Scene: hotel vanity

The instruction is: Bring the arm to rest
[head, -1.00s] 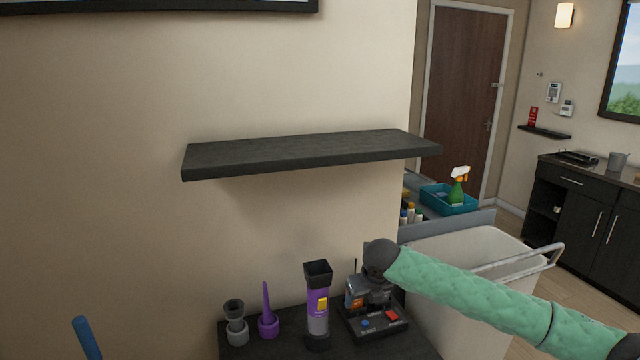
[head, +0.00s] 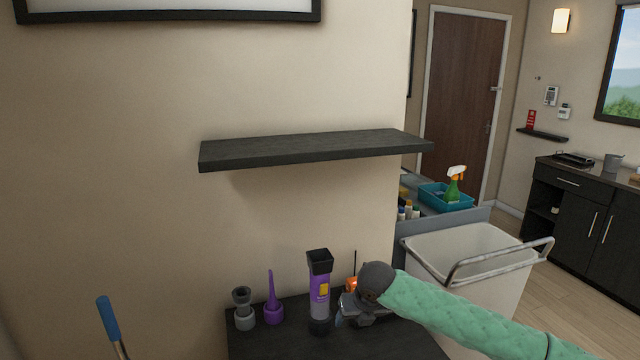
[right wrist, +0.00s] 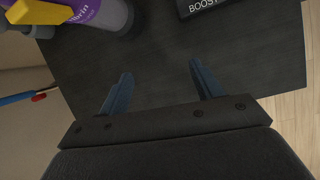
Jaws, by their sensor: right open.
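My right gripper (head: 350,310) is low at the right end of the dark counter (head: 270,342), beside the purple and grey device (head: 319,298). In the right wrist view, the right gripper (right wrist: 162,88) has its two blue-grey fingers wide apart, with nothing between them and bare dark counter (right wrist: 160,60) beyond. My green-sleeved right arm (head: 450,315) comes in from the lower right and hides part of the counter. An orange item (head: 351,284) with an antenna shows partly behind the gripper. My left gripper is not in view.
An empty dark shelf (head: 315,150) juts from the wall above. A white bin (head: 470,245) stands behind the arm. A blue-handled tool (head: 108,318) is at lower left.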

